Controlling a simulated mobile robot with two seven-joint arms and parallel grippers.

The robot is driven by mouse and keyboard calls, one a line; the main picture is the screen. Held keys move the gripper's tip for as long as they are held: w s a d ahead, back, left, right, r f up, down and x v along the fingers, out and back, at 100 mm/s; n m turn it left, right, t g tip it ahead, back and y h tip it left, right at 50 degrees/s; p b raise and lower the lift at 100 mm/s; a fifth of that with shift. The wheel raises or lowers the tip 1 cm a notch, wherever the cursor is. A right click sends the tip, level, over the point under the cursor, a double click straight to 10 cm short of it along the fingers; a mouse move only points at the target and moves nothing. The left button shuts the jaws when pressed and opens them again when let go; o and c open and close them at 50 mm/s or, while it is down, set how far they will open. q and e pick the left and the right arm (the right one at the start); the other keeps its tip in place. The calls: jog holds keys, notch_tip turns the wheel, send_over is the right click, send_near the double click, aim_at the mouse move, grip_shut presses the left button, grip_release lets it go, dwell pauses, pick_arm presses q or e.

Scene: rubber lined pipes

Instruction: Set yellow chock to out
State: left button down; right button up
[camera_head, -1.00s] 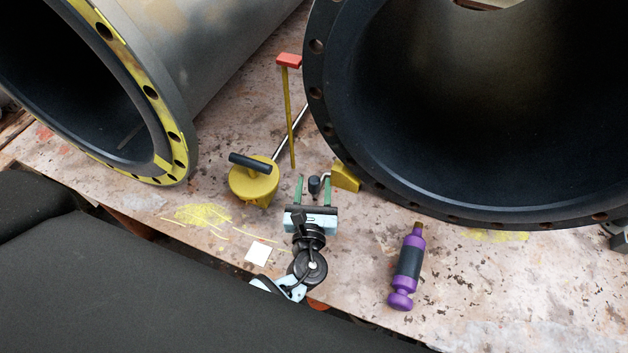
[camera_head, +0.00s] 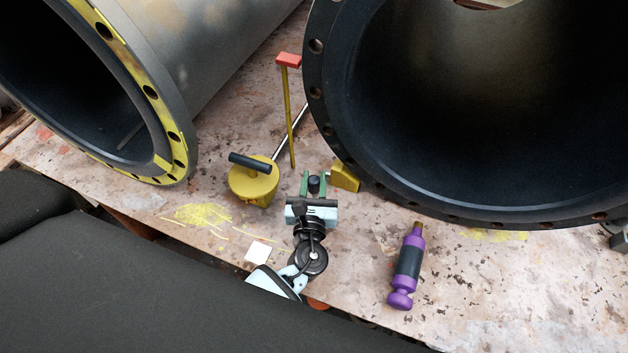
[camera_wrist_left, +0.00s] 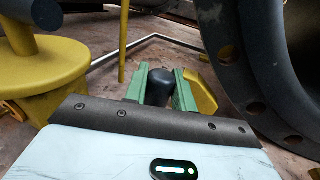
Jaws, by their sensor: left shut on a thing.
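The yellow chock (camera_head: 345,178) is a small wedge at the lower left edge of the large right-hand pipe's flange. A black knob (camera_head: 314,184), apparently on a short handle at the chock's left side, stands between my left gripper's green fingers. My left gripper (camera_head: 313,182) is shut on this knob. In the left wrist view the knob (camera_wrist_left: 160,86) sits between the two fingers, and the yellow chock (camera_wrist_left: 200,92) shows partly behind the right finger. How the knob joins the chock is hidden. My right gripper is not in view.
A yellow round object with a black bar handle (camera_head: 253,180) stands left of the gripper. A thin yellow rod with a red top (camera_head: 288,100) rises behind it. A purple and black tool (camera_head: 407,267) lies to the right. The left pipe (camera_head: 175,150) has a yellow-marked flange.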

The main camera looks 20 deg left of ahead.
pick_arm(q)
jog(key=shift+a, duration=1.45)
jog(key=c, duration=1.2)
grip_release()
jog(key=shift+a, duration=0.1)
jog(key=shift+s, duration=0.2)
jog(key=v, duration=0.6)
jog(key=shift+s, duration=0.35)
jog(key=shift+s+d, duration=0.3)
